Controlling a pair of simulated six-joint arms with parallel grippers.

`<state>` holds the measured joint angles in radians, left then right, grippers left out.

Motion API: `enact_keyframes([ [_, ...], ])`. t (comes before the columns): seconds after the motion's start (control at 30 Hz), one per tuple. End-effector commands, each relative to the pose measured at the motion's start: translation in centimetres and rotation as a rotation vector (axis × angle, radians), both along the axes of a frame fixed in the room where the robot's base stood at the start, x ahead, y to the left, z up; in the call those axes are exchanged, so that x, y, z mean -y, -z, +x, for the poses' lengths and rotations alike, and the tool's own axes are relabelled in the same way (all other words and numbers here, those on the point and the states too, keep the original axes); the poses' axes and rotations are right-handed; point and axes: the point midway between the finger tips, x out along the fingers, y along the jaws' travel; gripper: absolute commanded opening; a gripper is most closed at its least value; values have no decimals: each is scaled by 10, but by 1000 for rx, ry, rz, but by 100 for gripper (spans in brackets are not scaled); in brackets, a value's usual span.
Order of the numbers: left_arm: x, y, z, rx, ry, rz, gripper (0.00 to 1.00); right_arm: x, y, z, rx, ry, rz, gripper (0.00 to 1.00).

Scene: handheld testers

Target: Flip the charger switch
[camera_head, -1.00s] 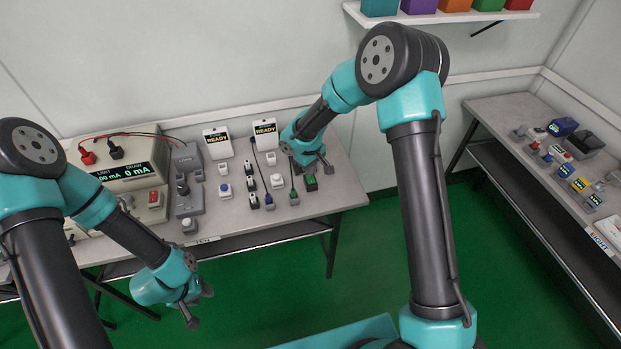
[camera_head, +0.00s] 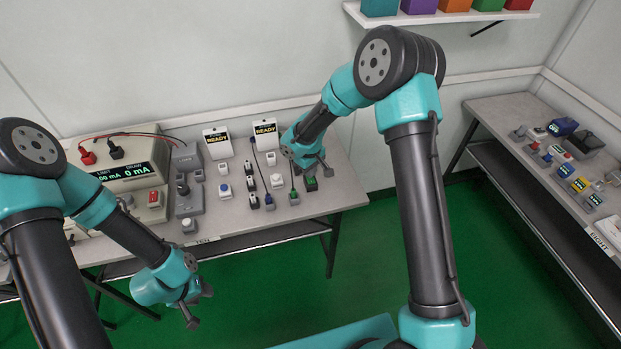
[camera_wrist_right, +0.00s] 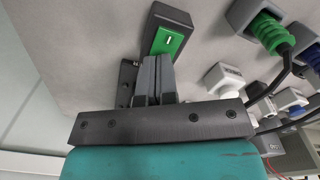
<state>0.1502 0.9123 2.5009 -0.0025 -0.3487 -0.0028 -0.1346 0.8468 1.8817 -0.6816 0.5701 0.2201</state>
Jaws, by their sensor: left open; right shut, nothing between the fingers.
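A dark box with a green rocker switch (camera_head: 311,184) stands near the right end of the back table. In the right wrist view the green rocker (camera_wrist_right: 168,42) shows a small white mark. My right gripper (camera_wrist_right: 158,68) is shut with nothing between its fingers. Its tips are right at the near edge of the switch box and overlap it in the picture; I cannot tell whether they touch. The fingers hide part of the box's near end. My left gripper (camera_head: 200,306) is open and empty, in front of the table edge above the green floor.
Chargers, plugs and cables stand left of the switch, including a green-sleeved plug (camera_wrist_right: 268,30) and a white one (camera_wrist_right: 224,76). Two READY displays (camera_head: 265,133) stand behind. A meter (camera_head: 125,160) is at the left. A side table (camera_head: 500,112) holds more devices.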

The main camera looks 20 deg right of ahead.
Motion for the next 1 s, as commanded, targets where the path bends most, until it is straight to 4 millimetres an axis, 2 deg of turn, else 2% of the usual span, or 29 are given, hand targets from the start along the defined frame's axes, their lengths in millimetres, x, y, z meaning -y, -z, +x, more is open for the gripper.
enact_keyframes([
  [0.57, 0, 0, 0, 0, 0, 0, 43, 0, 4, 0, 0, 0, 0, 0],
  [1.0, 0, 0, 0, 0, 0, 0, 43, 0, -22, 0, 0, 0, 0, 0],
])
